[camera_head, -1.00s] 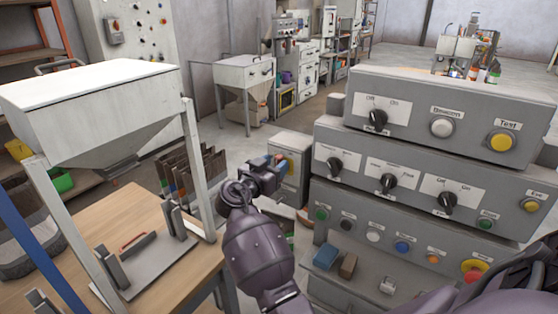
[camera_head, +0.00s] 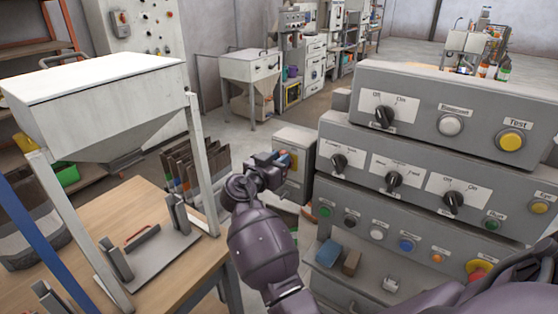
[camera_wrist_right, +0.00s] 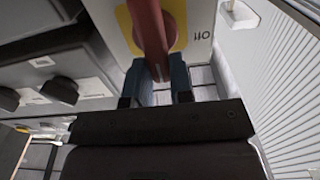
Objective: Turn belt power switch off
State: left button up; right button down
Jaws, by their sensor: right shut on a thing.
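The belt power switch appears to be the red handle (camera_wrist_right: 152,35) on a yellow plate (camera_wrist_right: 178,22) in the right wrist view. It sits on a pale grey box (camera_wrist_right: 202,38) with an "I/O"-like mark beside the plate. In the head view this seems to be the small grey box (camera_head: 294,142) left of the big panel, its front partly hidden by my gripper. My right gripper (camera_head: 282,161) is at the box's front. In the wrist view its two dark fingers (camera_wrist_right: 158,82) are shut on the handle's end. My left gripper is not in view.
A stepped grey control panel (camera_head: 425,160) with knobs and buttons stands close on the right. A wooden table (camera_head: 150,195) and a white hopper (camera_head: 95,95) stand on the left. Blue and brown blocks (camera_head: 328,252) lie below the panel.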

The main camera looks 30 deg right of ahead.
pick_arm(q)
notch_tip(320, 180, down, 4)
jog(key=b, duration=0.5)
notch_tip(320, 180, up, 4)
jog(key=p, duration=0.6)
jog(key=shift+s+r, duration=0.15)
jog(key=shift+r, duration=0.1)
pick_arm(e)
jog(key=n, duration=0.6)
jog(key=w+f+n, duration=0.1)
jog(key=n, duration=0.5)
jog(key=w+a+f+n, duration=0.1)
jog(key=n, duration=0.5)
jog(key=shift+w+f, duration=0.15)
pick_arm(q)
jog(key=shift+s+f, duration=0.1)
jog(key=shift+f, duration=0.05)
pick_arm(e)
jog(key=c, duration=1)
grip_release()
jog(key=shift+f, duration=0.1)
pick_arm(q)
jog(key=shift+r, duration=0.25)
